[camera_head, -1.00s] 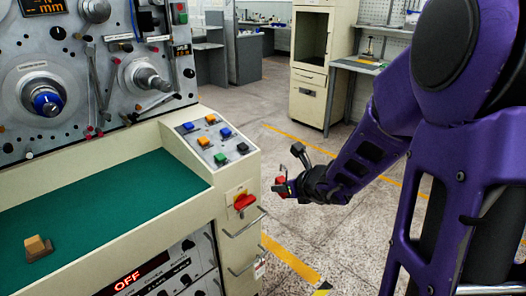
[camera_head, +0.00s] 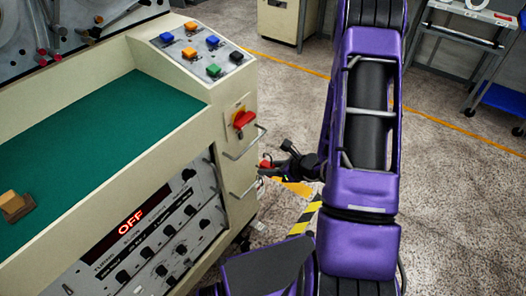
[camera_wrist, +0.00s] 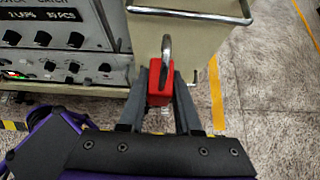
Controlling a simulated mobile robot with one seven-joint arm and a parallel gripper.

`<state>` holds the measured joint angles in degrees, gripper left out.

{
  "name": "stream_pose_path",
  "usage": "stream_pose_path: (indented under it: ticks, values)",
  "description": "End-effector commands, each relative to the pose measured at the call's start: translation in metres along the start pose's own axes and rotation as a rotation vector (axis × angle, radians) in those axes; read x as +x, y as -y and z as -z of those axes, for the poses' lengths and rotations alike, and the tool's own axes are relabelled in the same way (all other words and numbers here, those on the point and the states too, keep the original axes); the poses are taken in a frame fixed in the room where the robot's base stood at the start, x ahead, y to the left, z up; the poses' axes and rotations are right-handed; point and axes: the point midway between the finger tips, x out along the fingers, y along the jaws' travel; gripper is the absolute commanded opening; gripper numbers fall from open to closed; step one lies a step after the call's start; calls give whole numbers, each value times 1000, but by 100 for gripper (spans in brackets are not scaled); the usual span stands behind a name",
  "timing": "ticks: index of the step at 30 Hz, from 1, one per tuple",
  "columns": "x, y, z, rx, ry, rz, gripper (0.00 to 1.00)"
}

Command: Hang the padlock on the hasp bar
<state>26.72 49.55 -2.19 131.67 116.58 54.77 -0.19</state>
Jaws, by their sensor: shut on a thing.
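The red padlock (camera_wrist: 160,82) is held between the two fingers of my gripper (camera_wrist: 162,92) in the wrist view. Its metal shackle (camera_wrist: 166,46) points up toward the cabinet. In the head view the padlock (camera_head: 266,164) is a small red spot at the end of my gripper (camera_head: 273,167), close to the cabinet's end face. Two metal bars are fixed on that face, an upper bar (camera_head: 246,147) and a lower bar (camera_head: 246,188); I cannot tell which is the hasp bar. One bar (camera_wrist: 190,14) crosses the top of the wrist view, beyond the shackle and apart from it in the picture.
A red rotary switch (camera_head: 241,119) sits above the bars. A sloped button panel (camera_head: 205,50) and a green work surface (camera_head: 95,150) top the cabinet, with a wooden block (camera_head: 14,204) on the surface. Open floor (camera_head: 460,190) lies to the right.

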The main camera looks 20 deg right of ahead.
Motion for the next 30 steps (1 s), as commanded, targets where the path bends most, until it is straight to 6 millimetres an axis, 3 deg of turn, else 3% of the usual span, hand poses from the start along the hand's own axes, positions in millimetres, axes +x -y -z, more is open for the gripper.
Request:
stream_pose_path:
  ticks: [3, 7, 30]
  values:
    - [2, -2, 11, -6, 0, -5, 0]
    - [5, -2, 11, -11, 2, -7, 0]
    - [51, -3, -25, -11, 2, -8, 0]
